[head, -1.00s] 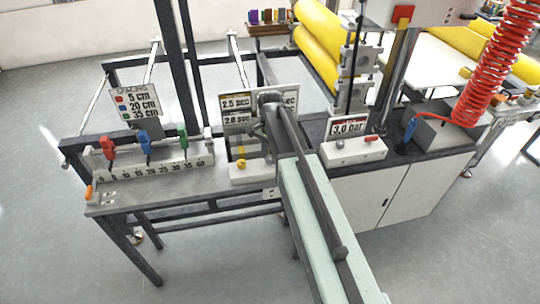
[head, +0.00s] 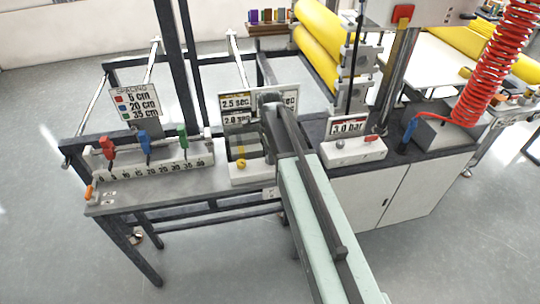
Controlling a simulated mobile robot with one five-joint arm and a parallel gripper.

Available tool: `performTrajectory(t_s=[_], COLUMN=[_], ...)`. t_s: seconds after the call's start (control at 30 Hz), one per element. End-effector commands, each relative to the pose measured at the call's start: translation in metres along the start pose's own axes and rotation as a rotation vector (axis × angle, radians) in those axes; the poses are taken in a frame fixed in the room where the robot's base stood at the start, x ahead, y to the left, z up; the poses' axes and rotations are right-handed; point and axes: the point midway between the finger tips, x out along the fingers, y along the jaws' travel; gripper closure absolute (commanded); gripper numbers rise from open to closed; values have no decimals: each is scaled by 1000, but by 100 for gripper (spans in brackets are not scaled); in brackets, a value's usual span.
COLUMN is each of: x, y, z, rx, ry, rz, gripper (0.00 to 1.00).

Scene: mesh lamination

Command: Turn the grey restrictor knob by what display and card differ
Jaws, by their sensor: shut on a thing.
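My gripper (head: 270,103) is at the board (head: 228,131) in the middle of the bench, shut on the grey restrictor knob. The knob is hidden behind my gripper and wrist. Left of my gripper, the upper panel (head: 236,102) reads 2.5 sec. The lower panel (head: 237,120) below it looks like 2.0 sec. To the right of my gripper a white card (head: 291,99) shows partly; its number is covered by my gripper.
A white block with a yellow knob (head: 241,163) stands below the board. To the left are red (head: 107,147), blue (head: 145,143) and green (head: 182,137) clamps on a scale. To the right, a 3.0 bar sign (head: 348,127) stands over a white valve box (head: 352,151).

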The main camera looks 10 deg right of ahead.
Motion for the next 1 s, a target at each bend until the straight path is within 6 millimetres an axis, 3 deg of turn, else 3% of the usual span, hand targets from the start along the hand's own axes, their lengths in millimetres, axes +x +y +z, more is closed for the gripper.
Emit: performTrajectory(t_s=[0.43,0.47,0.5,0.53,0.83,1.0], x=[0,0,0,0,-1,-16], y=[0,0,0,0,0,0], z=[-1,-1,-1,-1,0,0], rx=[8,8,8,8,7,7], ry=[2,2,2,2,1,1], rz=[0,0,0,0,0,0], gripper=[100,61,50,47,47,47])
